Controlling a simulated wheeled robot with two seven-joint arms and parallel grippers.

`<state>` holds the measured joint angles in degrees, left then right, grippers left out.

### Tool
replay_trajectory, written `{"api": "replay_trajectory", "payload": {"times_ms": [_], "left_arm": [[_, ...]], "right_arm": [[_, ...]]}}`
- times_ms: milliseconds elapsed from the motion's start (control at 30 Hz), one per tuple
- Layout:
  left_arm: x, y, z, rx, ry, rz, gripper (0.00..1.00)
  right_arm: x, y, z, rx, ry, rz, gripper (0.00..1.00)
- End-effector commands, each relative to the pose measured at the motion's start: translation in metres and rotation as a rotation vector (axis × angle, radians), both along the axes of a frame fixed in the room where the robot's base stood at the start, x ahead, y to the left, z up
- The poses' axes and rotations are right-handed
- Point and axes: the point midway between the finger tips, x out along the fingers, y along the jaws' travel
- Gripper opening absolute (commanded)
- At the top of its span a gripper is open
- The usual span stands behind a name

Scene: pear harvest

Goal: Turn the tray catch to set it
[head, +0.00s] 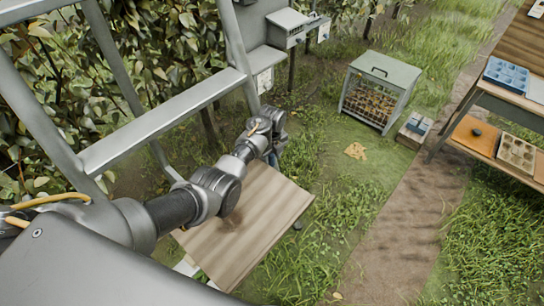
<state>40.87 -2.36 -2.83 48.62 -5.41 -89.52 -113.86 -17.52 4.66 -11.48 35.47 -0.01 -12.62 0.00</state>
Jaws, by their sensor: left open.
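A grey metal ladder (165,122) stands at the left, its rails rising past the top edge. A flat brown wooden board (250,225) lies below my left arm, seen from above. I cannot pick out the tray catch; it may be hidden behind my arm or too small to tell. My left gripper (274,150) is open at the far end of the arm, near the far edge of the board and right of the ladder. Its fingers are mostly hidden by the wrist, and I cannot tell whether they touch anything. My right gripper is out of view.
Grey boxes (290,27) stand behind the ladder. A crate with a grey lid (384,68) stands on the grass. At the right, a wooden table (512,101) bears a blue tray (507,73). A dirt path (405,225) runs clear between.

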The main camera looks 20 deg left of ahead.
Motion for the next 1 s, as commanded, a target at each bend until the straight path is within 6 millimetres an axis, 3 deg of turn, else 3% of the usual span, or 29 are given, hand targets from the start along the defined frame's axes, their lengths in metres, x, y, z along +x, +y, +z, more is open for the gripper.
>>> {"api": "replay_trajectory", "payload": {"times_ms": [33, 367, 467, 700, 1000], "left_arm": [[0.0, 0.0, 0.0, 0.0, 0.0, 0.0, 0.41], [0.0, 0.0, 0.0, -0.001, 0.001, 0.001, 0.0], [-0.001, 0.001, 0.001, -0.003, -0.006, 0.001, 0.0], [-0.005, 0.003, 0.004, -0.059, -0.149, 0.003, 0.0], [-0.005, 0.002, -0.001, -0.093, -0.23, 0.001, 0.0]], "right_arm": [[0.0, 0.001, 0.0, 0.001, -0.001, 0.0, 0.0], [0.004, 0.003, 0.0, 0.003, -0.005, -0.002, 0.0], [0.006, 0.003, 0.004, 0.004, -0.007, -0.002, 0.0], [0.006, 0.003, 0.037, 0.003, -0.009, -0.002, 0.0], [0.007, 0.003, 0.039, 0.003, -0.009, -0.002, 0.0]]}}
